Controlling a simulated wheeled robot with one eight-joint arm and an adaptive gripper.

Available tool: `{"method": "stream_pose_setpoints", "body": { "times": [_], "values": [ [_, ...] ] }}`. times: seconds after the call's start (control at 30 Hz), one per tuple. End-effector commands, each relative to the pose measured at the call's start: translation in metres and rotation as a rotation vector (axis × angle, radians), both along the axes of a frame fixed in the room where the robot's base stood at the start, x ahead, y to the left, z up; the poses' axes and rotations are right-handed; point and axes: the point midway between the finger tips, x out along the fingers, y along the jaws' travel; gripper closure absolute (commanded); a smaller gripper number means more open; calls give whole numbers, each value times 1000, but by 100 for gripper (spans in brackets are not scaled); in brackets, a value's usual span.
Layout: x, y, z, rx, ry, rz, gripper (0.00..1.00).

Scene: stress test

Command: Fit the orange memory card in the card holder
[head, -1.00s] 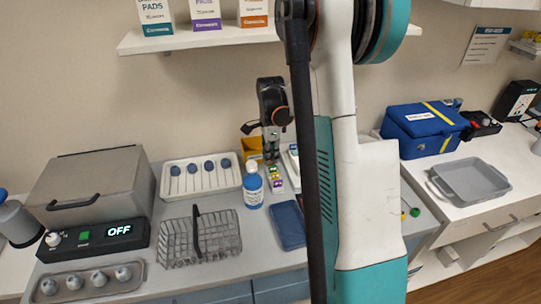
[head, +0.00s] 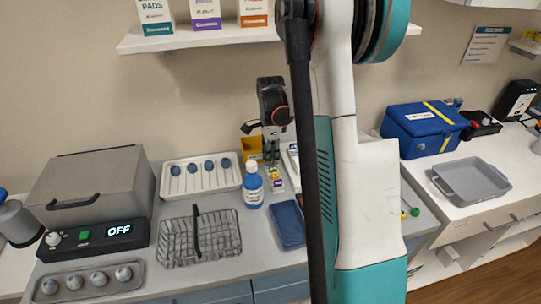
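My gripper (head: 271,156) points down at the back of the grey counter, just right of a yellow-orange box and above a short row of small coloured pieces. Its fingers are small and dark, and I cannot tell whether they are open or hold anything. The row of green, yellow and purple pieces (head: 277,180) lies just in front of it, right of the blue bottle. It may be the card holder with cards, but it is too small to be sure. I cannot make out the orange memory card.
A blue-and-white bottle (head: 253,186) stands close to the gripper's left. A wire basket (head: 200,238), a white tray (head: 200,176) and a dark blue flat case (head: 288,225) lie around it. A shelf (head: 200,39) hangs above. My arm hides the counter to the right.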

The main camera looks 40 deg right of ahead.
Motion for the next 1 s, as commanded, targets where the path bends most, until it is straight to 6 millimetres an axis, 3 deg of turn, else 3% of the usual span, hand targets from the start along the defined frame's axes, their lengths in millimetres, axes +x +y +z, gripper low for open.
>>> {"method": "stream_pose_setpoints", "body": {
  "times": [1.0],
  "values": [
    [0,0,37,0,0,0,83]
  ]
}}
